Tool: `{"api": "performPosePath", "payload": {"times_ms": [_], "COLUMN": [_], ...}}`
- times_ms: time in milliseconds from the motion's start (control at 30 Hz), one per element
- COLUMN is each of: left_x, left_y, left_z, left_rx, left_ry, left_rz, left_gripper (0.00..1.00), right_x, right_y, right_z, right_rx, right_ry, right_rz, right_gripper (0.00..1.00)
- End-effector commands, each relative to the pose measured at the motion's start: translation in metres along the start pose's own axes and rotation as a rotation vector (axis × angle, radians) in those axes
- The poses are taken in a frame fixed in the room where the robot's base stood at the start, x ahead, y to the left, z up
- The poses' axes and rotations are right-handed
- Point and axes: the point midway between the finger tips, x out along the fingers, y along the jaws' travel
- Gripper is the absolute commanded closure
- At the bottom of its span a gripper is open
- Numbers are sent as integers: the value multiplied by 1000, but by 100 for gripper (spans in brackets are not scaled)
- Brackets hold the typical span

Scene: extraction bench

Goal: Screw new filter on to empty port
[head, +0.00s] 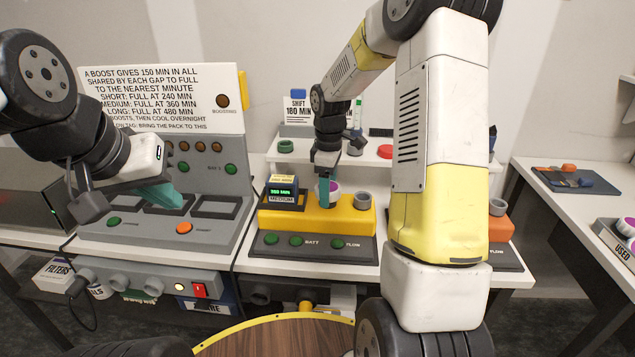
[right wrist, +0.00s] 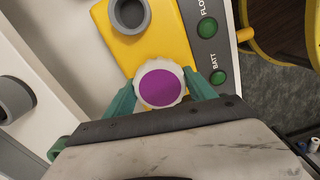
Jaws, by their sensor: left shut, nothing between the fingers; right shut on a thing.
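My right gripper (right wrist: 160,92) is shut on a filter (right wrist: 160,86) with a purple top and a white ridged rim. The filter is at the yellow unit (head: 270,219), and part of its purple top shows beside the fingers in the head view (head: 334,186). I cannot tell whether it is seated on a port, as the gripper hides its underside. A grey open port (right wrist: 130,14) is on the same yellow unit beside it; it also shows in the head view (head: 362,200). My left gripper (head: 160,196) is shut and empty, over the grey charging console.
The grey console (head: 215,232) with slots and green buttons stands at the left. An orange unit (head: 500,228) is partly hidden behind my right arm. A side table at the right holds a dark mat (head: 590,185) and a box marked USED (head: 622,246). A shelf (head: 290,160) stands behind the yellow unit.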

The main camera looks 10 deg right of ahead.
Motion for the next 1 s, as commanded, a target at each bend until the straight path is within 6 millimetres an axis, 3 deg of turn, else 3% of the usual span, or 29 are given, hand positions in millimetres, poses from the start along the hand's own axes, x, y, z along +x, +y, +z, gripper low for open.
{"api": "performPosePath", "payload": {"times_ms": [533,567,667,1000], "left_x": [0,0,0,0], "left_y": [0,0,0,0], "left_z": [0,0,0,0], "left_rx": [0,0,0,0], "left_ry": [0,0,0,0], "left_rz": [0,0,0,0], "left_gripper": [100,100,100,100], "right_x": [0,0,1,-2], "right_y": [0,0,0,0], "right_z": [0,0,0,0], "right_rx": [956,945,940,936], "right_ry": [0,0,0,0], "right_rz": [2,1,0,1], "right_gripper": [83,29,9,9]}}
